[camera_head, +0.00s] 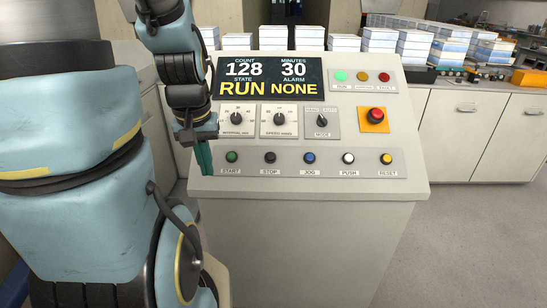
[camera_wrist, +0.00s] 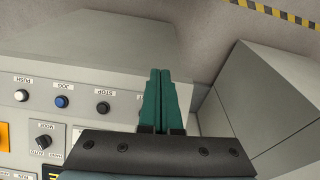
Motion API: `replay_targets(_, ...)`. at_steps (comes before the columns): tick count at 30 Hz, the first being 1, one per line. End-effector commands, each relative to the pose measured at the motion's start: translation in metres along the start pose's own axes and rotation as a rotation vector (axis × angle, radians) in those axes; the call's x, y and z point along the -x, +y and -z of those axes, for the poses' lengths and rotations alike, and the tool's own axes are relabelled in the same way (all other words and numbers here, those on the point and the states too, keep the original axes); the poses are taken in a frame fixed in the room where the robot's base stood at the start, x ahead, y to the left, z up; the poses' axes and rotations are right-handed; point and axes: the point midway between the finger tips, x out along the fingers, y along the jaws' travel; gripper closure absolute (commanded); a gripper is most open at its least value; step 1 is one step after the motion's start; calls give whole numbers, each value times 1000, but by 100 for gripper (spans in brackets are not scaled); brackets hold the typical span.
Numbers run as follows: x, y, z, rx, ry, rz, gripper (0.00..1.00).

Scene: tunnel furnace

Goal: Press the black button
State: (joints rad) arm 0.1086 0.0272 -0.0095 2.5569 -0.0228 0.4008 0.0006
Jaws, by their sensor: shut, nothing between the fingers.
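The black button (camera_head: 270,157) is labelled STOP and sits in the bottom button row of the sloped control panel (camera_head: 320,187), second from the left. It also shows in the wrist view (camera_wrist: 103,108), upside down, left of the fingers. My gripper (camera_head: 205,158) has green fingers and is at the panel's left edge, left of the green START button (camera_head: 231,156) in the head view. In the wrist view the fingers (camera_wrist: 161,72) are side by side, shut and empty, apart from the black button. They hide the START button there.
The row also holds a blue JOG button (camera_head: 309,158), a white PUSH button (camera_head: 348,158) and a yellow RESET button (camera_head: 387,159). Above are knobs, a red emergency button (camera_head: 376,114) and a display (camera_head: 268,79) reading RUN. White stacks (camera_head: 379,39) stand on cabinets behind.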

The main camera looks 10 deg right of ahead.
Motion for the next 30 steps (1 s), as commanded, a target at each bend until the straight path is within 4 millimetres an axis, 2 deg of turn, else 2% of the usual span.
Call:
replay_targets(2,-4,13,13,1,39,-22,100)
replay_targets(5,-12,43,44,16,140,-69,100)
replay_targets(9,-22,104,107,84,369,-128,100)
replay_targets(12,-27,136,142,164,537,-109,100)
replay_targets(15,-31,155,161,250,678,-30,100)
replay_targets(19,-34,161,157,342,809,145,100)
replay_targets(24,-31,157,128,399,890,385,100)
replay_targets(30,-25,152,106,415,915,529,100)
